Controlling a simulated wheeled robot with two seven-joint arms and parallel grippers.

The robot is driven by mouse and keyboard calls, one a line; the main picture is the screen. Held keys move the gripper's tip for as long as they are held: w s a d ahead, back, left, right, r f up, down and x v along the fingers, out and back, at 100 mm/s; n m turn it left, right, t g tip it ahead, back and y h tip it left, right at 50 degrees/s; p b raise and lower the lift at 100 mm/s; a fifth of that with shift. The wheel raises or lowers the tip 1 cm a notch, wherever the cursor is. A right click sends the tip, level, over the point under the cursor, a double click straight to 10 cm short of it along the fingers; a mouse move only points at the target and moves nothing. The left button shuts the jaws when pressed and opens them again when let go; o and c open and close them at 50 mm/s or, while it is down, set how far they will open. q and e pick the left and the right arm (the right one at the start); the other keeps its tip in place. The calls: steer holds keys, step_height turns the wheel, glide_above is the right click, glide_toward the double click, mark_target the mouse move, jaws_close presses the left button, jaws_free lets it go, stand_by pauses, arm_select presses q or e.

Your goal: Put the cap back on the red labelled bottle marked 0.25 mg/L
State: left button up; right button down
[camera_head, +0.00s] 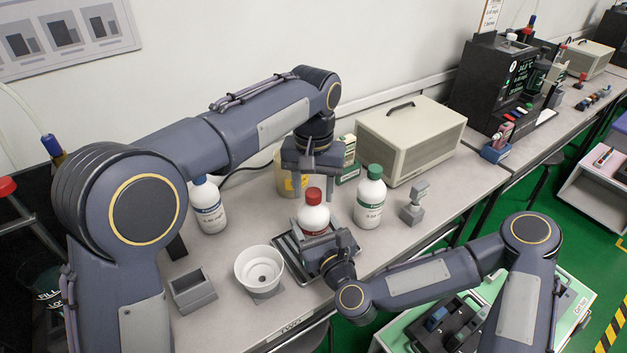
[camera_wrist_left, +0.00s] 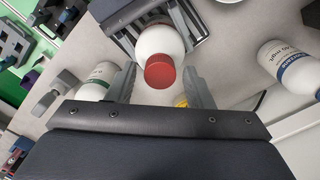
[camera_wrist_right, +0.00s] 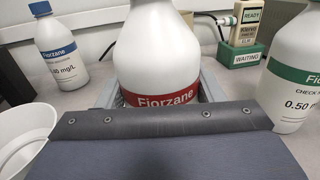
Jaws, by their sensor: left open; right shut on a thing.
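The red-labelled white bottle (camera_head: 313,220) stands upright on a dark ribbed tray (camera_head: 288,250). Its label reads "Fiorzane" in the right wrist view (camera_wrist_right: 158,60); the strength mark is hidden. The red cap (camera_head: 313,195) sits on top of the bottle; it also shows in the left wrist view (camera_wrist_left: 160,72). I cannot tell how tight it is. My right gripper (camera_head: 328,243) is shut on the lower body of the bottle, one finger on each side. My left gripper (camera_head: 314,173) is open, just above the cap, pointing down, its fingers apart on either side.
A blue-labelled bottle (camera_head: 209,207) stands left, a green-capped bottle (camera_head: 370,203) close on the right. A yellow container (camera_head: 288,182) is behind. A white cup (camera_head: 258,270), a grey open box (camera_head: 193,291) and a grey stand (camera_head: 413,207) are nearby. A beige case (camera_head: 410,140) stands behind.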

arm_select(q)
steer(key=shift+c, duration=0.5)
steer(key=c, duration=0.9)
steer(key=o, duration=1.1)
steer(key=shift+o, duration=0.2)
steer(key=shift+r, duration=0.1)
step_height(320, 180, up, 12)
arm_select(e)
steer(key=shift+c, duration=1.4)
jaws_free()
